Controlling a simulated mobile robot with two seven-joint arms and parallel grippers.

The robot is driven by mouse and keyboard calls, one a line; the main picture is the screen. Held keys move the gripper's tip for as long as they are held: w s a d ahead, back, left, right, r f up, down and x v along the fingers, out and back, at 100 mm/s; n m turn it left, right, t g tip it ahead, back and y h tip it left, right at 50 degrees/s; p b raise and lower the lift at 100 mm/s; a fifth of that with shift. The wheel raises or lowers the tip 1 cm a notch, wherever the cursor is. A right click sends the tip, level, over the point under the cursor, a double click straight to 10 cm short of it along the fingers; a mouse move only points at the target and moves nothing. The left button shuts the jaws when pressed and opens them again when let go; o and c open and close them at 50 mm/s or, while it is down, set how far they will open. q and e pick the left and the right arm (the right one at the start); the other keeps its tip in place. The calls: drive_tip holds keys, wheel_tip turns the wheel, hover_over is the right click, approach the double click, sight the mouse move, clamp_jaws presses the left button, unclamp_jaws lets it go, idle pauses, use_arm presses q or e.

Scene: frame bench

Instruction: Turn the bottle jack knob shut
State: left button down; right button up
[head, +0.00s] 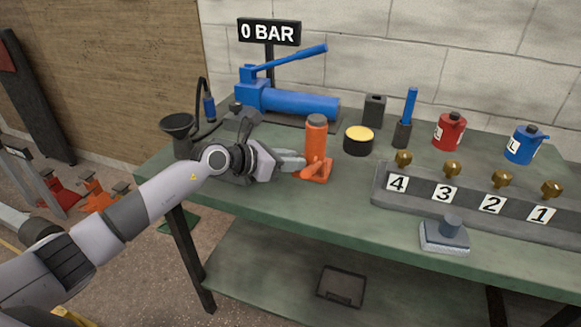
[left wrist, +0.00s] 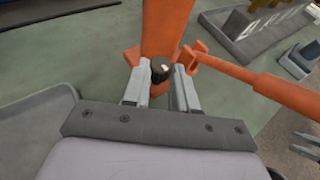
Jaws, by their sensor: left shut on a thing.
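The orange bottle jack (head: 316,140) stands upright on the green bench. Its body also shows at the top of the left wrist view (left wrist: 166,30). A small black knob (left wrist: 161,68) with a white mark sits low on the jack's near side; in the head view it is hidden by the fingers. My left gripper (head: 298,162) reaches the jack from the left. In the left wrist view its two fingers (left wrist: 160,78) lie on either side of the knob, shut on it.
A blue hand pump (head: 290,101) stands behind under a "0 BAR" sign (head: 269,32). A yellow-topped black tin (head: 358,140) is close right of the jack. A numbered rack (head: 470,202) with brass fittings is further right.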

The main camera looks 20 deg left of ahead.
use_arm(q)
drive_tip(key=c, duration=1.2)
unclamp_jaws()
drive_tip(key=shift+o, duration=0.2)
drive_tip(key=shift+s, duration=0.1)
drive_tip(key=shift+v, duration=3.5)
